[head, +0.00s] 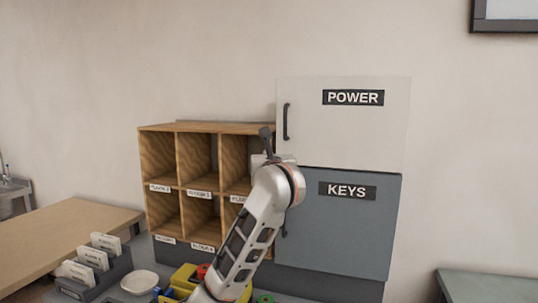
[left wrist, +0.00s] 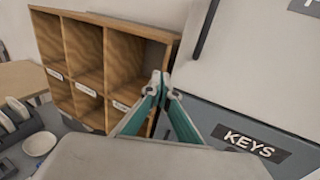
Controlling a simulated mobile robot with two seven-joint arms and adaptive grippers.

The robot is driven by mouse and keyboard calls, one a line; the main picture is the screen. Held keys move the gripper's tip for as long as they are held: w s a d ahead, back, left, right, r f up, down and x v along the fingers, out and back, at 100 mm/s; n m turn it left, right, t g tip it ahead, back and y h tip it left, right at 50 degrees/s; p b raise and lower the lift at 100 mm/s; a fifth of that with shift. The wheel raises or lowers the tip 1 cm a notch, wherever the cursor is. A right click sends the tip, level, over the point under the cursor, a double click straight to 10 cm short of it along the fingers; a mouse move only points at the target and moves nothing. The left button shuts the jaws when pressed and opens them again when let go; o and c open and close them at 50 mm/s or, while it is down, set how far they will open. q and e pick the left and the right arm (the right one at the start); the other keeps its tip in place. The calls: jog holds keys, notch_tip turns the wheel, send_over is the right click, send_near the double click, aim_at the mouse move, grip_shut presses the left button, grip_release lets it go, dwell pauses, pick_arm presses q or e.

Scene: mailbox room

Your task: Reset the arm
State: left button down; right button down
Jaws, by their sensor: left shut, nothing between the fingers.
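My left arm (head: 245,230) rises from the bottom middle of the head view, white with dark panels. My left gripper (head: 266,132) is at its upper end, partly hidden behind the wrist, in front of the right edge of the wooden pigeonhole shelf and beside the white POWER door. In the left wrist view the left gripper (left wrist: 161,79) shows two teal fingers with their tips together. It is shut and empty. I cannot tell whether it touches the shelf or the doors. My right gripper is in neither view.
The pigeonhole shelf (head: 180,127) stands left of the closed-looking POWER door (head: 345,135) and grey KEYS door (head: 345,230). Below are a white bowl (head: 139,282), a dark card holder (head: 95,276) and yellow bins (head: 183,275). A wooden table (head: 65,235) is at left.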

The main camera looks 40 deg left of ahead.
pick_arm(q)
jog(key=s+d, duration=0.2)
jog(key=s, duration=0.4)
jog(key=shift+d+f, duration=0.2)
jog(key=shift+f, duration=0.1)
